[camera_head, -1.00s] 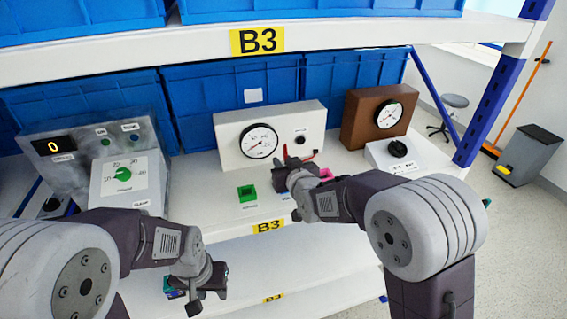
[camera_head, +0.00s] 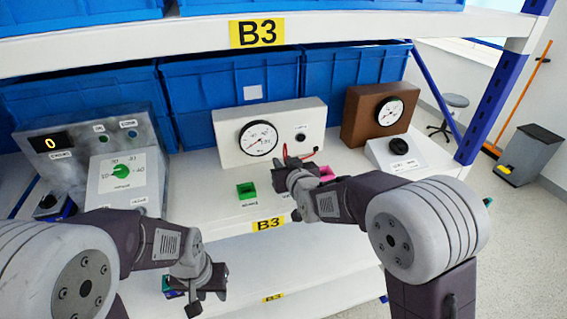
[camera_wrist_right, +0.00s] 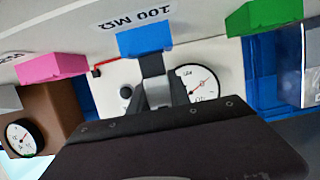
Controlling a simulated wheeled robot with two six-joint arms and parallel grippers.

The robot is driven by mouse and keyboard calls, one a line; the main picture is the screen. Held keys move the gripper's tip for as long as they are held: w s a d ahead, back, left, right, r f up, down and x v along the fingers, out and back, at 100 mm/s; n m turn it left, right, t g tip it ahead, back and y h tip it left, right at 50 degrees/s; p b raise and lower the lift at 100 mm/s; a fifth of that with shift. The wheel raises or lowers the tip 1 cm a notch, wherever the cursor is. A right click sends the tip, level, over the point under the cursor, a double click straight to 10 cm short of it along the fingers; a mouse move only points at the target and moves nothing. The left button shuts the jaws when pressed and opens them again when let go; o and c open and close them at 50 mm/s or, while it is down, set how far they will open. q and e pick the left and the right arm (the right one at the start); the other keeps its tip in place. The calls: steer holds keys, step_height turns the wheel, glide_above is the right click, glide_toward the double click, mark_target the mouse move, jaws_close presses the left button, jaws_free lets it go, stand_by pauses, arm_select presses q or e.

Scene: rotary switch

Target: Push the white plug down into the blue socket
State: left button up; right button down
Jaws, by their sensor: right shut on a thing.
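The blue socket (camera_wrist_right: 145,42) shows in the right wrist view, beside a resistance label on the shelf. My right gripper (camera_wrist_right: 158,92) is shut on a pale piece, the white plug (camera_wrist_right: 158,97), just by this socket. A dark part lies between the plug and the socket, and I cannot tell how deep the plug sits. In the head view my right gripper (camera_head: 287,180) is over the shelf front and hides plug and socket. My left gripper (camera_head: 207,288) is open and empty, low in front of the shelf.
A green socket (camera_head: 246,191) and a pink socket (camera_head: 326,171) flank the right gripper. Behind stand a white meter box (camera_head: 270,135) with a red lead, a brown meter box (camera_head: 379,117), a white knob box (camera_head: 407,152) and a grey dial panel (camera_head: 122,178). The upper shelf (camera_head: 150,50) overhangs.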

steer(key=shift+f+b, duration=1)
steer(key=shift+f, duration=0.1)
steer(key=c, duration=1.1)
jaws_free()
steer(key=shift+c, duration=0.2)
steer(key=shift+s, duration=0.15)
steer(key=v, duration=0.9)
steer(key=shift+b, duration=0.35)
